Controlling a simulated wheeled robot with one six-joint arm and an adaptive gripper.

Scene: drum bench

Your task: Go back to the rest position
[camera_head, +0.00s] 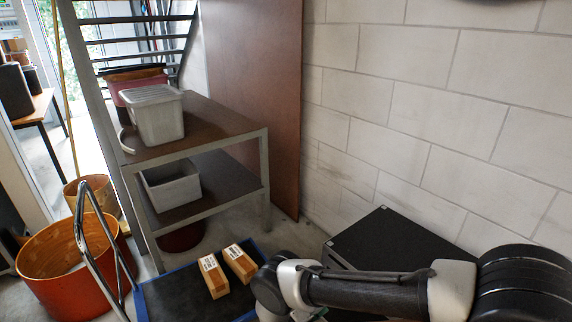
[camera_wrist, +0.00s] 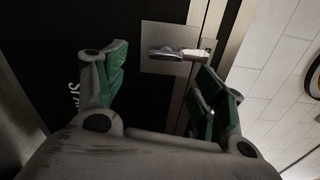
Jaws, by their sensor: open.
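My gripper (camera_wrist: 160,95) shows in the wrist view with its two green-padded fingers spread apart and nothing between them. Behind the fingers is a dark panel with a metal plate and a lever-like handle (camera_wrist: 178,53); whether the fingers touch it I cannot tell, but a gap seems to show. In the head view my arm reaches in from the lower right, and the gripper itself is hidden there behind or below the arm.
A black box (camera_head: 385,240) stands by the white block wall (camera_head: 420,100). Two cardboard boxes (camera_head: 213,276) lie on a blue-edged dark platform (camera_head: 165,298). A two-level shelf (camera_head: 205,127) holds grey bins (camera_head: 156,118). An orange drum (camera_head: 62,285) stands at left.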

